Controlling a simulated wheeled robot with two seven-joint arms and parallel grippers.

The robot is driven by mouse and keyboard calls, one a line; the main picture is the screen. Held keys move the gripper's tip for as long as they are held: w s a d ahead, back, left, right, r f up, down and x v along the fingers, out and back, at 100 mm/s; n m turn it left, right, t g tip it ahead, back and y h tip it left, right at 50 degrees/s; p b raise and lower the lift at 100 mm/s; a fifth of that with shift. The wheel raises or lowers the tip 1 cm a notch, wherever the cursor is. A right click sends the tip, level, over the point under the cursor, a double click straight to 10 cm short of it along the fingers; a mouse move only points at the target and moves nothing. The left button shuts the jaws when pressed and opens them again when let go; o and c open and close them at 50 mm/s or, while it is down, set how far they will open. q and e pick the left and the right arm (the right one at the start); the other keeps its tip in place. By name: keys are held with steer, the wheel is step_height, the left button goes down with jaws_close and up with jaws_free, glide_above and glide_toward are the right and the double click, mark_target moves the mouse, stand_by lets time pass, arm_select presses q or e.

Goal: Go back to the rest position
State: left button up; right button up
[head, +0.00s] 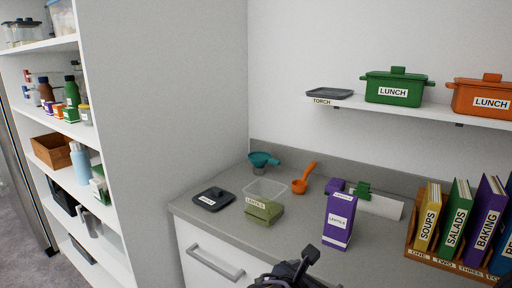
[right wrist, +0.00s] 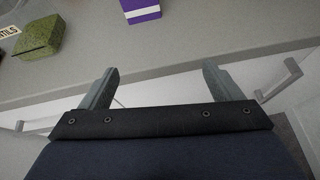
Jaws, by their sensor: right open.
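My right gripper (head: 288,268) shows dark at the bottom middle of the head view, at the near edge of the counter (head: 300,237). In the right wrist view its two grey fingers (right wrist: 160,70) stand wide apart with nothing between them. They are in front of the counter edge, apart from the purple box (right wrist: 141,10) and the green lentils box (right wrist: 38,36). My left gripper is not in view.
A drawer handle (head: 215,264) juts out below. Shelves (head: 103,220) stand left.

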steer(key=s+d+f+m+g+y+p, duration=0.2)
steer(key=s+d+m+g+y+p, duration=0.4)
steer(key=s+d+m, duration=0.7)
steer(key=s+a+r+m+t+y, duration=0.1)
steer(key=s+m, duration=0.3)
steer(key=m, duration=0.4)
steer(key=s+a+r+m+y, duration=0.2)
steer(key=s+a+m+y, duration=0.1)
steer(key=m, duration=0.5)
steer(key=shift+s+a+r+t+y, duration=0.25)
steer(key=shift+s+a+t+y, duration=0.15)
steer(key=shift+s+y, duration=0.35)
